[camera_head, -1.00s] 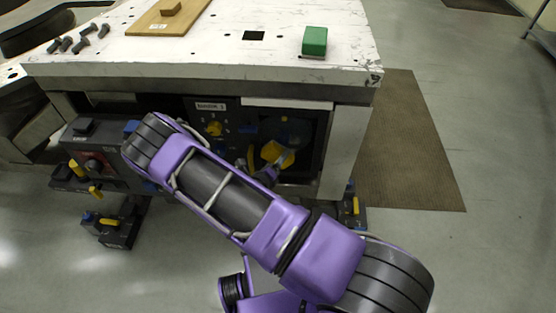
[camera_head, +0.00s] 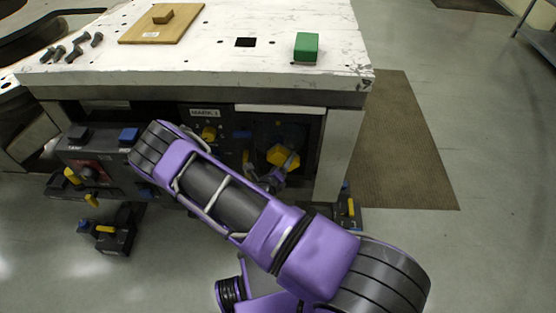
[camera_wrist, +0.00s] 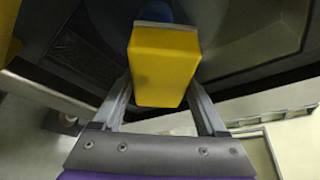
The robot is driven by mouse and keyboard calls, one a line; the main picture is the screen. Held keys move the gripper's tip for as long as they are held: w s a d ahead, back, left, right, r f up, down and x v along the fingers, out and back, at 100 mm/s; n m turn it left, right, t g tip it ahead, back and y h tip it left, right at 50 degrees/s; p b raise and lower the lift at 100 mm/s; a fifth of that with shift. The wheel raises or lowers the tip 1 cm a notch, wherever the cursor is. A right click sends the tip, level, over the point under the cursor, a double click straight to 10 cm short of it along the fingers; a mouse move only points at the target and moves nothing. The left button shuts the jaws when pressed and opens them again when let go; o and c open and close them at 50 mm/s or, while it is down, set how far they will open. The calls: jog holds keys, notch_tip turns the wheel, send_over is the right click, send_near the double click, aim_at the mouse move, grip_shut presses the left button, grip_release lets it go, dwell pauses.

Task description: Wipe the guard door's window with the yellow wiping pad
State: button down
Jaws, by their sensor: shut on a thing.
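The yellow wiping pad (camera_head: 283,156) is in front of the dark guard door (camera_head: 300,132) under the white table's right end. In the wrist view the pad (camera_wrist: 163,65) fills the space between the fingers, with a grey strip along its far edge. My gripper (camera_wrist: 160,88) is shut on the pad; in the head view my gripper (camera_head: 272,178) is small and partly hidden by my arm. The dark door surface lies beyond the pad in the wrist view. Its window is hard to make out, and I cannot tell whether the pad touches it.
A green block (camera_head: 306,48), a wooden board (camera_head: 150,28) and several dark bolts (camera_head: 75,50) lie on the white tabletop (camera_head: 215,65). Dark control boxes with yellow and blue knobs (camera_head: 90,175) stand at left. Floor and a brown mat (camera_head: 400,150) are clear at right.

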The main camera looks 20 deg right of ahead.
aim_at(271, 159)
jog(key=shift+s+d+r+p, duration=0.1)
jog(key=shift+s+d+p, duration=0.1)
jog(key=shift+d, duration=0.45)
jog(key=shift+s+d+f+p, duration=0.15)
jog(key=shift+d+p, duration=0.1)
jog(key=shift+d, duration=0.4)
jog(key=shift+s+d+r+p, duration=0.15)
jog(key=shift+d+p, duration=0.05)
jog(key=shift+d, duration=0.45)
jog(key=shift+s+d+r+p, duration=0.15)
jog(key=shift+d+r+p, duration=0.05)
jog(key=shift+r+p, duration=0.6)
jog(key=shift+w+a+f, duration=0.1)
jog(key=shift+w+a, duration=0.1)
jog(key=shift+a, duration=0.15)
jog(key=shift+w+a+b, duration=0.3)
jog(key=shift+w+a, duration=0.1)
jog(key=shift+a, duration=0.7)
jog(key=shift+w+a+b, duration=0.3)
jog(key=shift+w+a, duration=0.1)
jog(key=shift+a, duration=0.75)
jog(key=shift+w+a+b, duration=0.3)
jog(key=shift+w+a, duration=0.1)
jog(key=shift+a, duration=0.85)
